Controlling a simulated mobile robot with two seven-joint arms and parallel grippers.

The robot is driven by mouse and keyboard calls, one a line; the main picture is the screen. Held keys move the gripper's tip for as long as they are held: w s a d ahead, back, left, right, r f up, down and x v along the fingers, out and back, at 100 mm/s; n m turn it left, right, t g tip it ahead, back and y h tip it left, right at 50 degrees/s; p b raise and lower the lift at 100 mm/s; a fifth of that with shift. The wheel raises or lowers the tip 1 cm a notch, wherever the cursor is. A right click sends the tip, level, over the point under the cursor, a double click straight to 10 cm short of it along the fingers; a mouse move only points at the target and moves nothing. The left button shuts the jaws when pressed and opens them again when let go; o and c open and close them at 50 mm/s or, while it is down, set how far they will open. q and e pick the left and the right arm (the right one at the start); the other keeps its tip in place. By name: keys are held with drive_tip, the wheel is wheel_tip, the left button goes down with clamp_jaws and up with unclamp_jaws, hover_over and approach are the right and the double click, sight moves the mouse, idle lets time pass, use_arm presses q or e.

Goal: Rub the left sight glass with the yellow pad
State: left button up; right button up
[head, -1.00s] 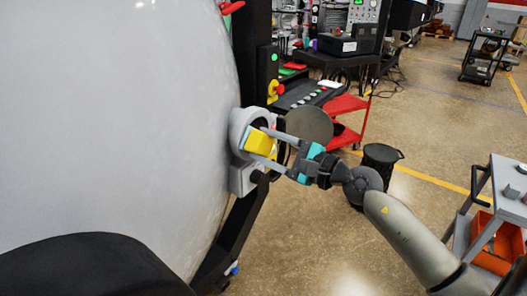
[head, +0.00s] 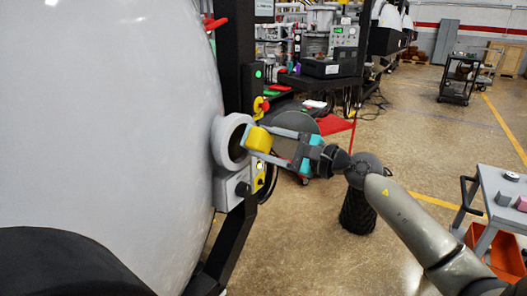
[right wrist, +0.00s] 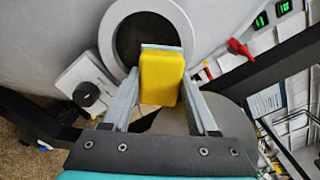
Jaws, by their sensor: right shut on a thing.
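My right gripper (head: 262,143) is shut on the yellow pad (head: 259,140), in front of the sight glass on the side of the large grey furnace body (head: 120,120). The sight glass (head: 237,143) is a dark round pane in a thick grey ring. In the right wrist view the yellow pad (right wrist: 161,80) sits between the two grey fingers, with a grey layer on its far edge. The dark pane (right wrist: 147,38) shows behind and above it. The pad seems apart from the pane; contact cannot be made out. My left gripper is not in view.
A grey box with a black knob (head: 241,188) sits below the ring. A dark post (head: 236,60) with a red emergency button stands behind. A grey round plate (head: 292,130) is behind the gripper. A cart (head: 497,205) with an orange bin stands at right.

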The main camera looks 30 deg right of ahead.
sight(258, 149)
drive_tip(key=shift+d, duration=0.15)
drive_tip(key=shift+s+a+r+p, duration=0.1)
drive_tip(key=shift+a+r+p, duration=0.1)
drive_tip(key=shift+a+p, duration=0.15)
drive_tip(key=shift+s+a+p, duration=0.3)
drive_tip(key=shift+a+p, duration=0.35)
drive_tip(key=shift+s+a+f+p, duration=0.1)
drive_tip(key=shift+s+a+p, duration=0.1)
drive_tip(key=shift+a, duration=0.15)
drive_tip(key=shift+s+a+p, duration=0.1)
drive_tip(key=shift+a+p, duration=0.1)
drive_tip(key=shift+a, duration=0.1)
drive_tip(key=shift+s+a+p, duration=0.2)
drive_tip(key=shift+a+p, duration=0.35)
drive_tip(key=shift+p, duration=0.1)
drive_tip(key=shift+s+a+p, duration=0.2)
drive_tip(key=shift+a+p, duration=0.35)
drive_tip(key=shift+p, duration=0.05)
drive_tip(key=shift+s+a+p, duration=0.2)
drive_tip(key=shift+a+p, duration=0.15)
drive_tip(key=shift+a, duration=0.2)
